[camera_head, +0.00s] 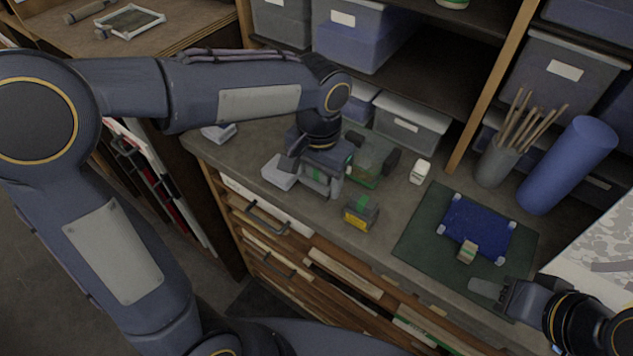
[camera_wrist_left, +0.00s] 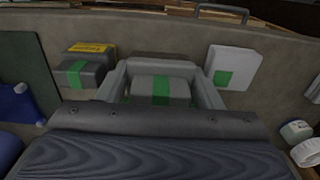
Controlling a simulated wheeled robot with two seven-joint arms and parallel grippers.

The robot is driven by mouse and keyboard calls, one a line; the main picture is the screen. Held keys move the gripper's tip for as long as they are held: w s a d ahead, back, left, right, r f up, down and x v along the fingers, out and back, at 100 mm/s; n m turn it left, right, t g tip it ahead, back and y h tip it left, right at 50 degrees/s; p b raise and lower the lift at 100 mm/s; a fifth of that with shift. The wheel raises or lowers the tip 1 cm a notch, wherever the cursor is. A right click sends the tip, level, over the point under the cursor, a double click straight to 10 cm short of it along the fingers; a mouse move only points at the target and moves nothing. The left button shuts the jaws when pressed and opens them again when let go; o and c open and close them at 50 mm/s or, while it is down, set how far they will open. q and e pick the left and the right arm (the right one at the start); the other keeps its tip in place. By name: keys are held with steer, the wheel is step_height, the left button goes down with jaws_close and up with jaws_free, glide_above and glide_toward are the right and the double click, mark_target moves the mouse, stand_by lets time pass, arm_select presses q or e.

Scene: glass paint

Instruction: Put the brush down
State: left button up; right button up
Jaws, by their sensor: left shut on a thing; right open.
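My left gripper (camera_head: 318,185) is shut on a grey block with a green band (camera_wrist_left: 160,88), low over the grey worktop; the fingers stand on both sides of it in the left wrist view. I cannot tell whether this block is the brush, or whether it touches the worktop. A dark blue glass sheet (camera_head: 478,222) with pale corner pieces lies on a dark green mat (camera_head: 420,232). A small block with tan and green bands (camera_head: 467,251) sits at the sheet's near edge. My right gripper (camera_head: 487,290) is open and empty near the mat's front edge.
A dark grey block with a yellow label (camera_head: 361,212) and a white block with a green patch (camera_wrist_left: 232,68) flank the left gripper. A green object (camera_head: 368,165) stands behind it. A pot of sticks (camera_head: 497,162) and a blue roll (camera_head: 568,165) stand behind the mat.

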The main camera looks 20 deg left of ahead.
mark_target(317, 188)
arm_select(q)
steer(key=shift+w+a+f, duration=0.15)
steer(key=shift+w+f, duration=0.05)
steer(key=shift+f, duration=0.05)
steer(key=shift+w+a+f, duration=0.1)
steer(key=shift+f, duration=0.85)
steer(key=shift+w+a+f, duration=0.1)
steer(key=shift+f, duration=0.85)
steer(key=shift+f, duration=0.2)
steer(key=o, duration=0.9)
steer(key=shift+o, duration=0.2)
steer(key=shift+r, duration=0.1)
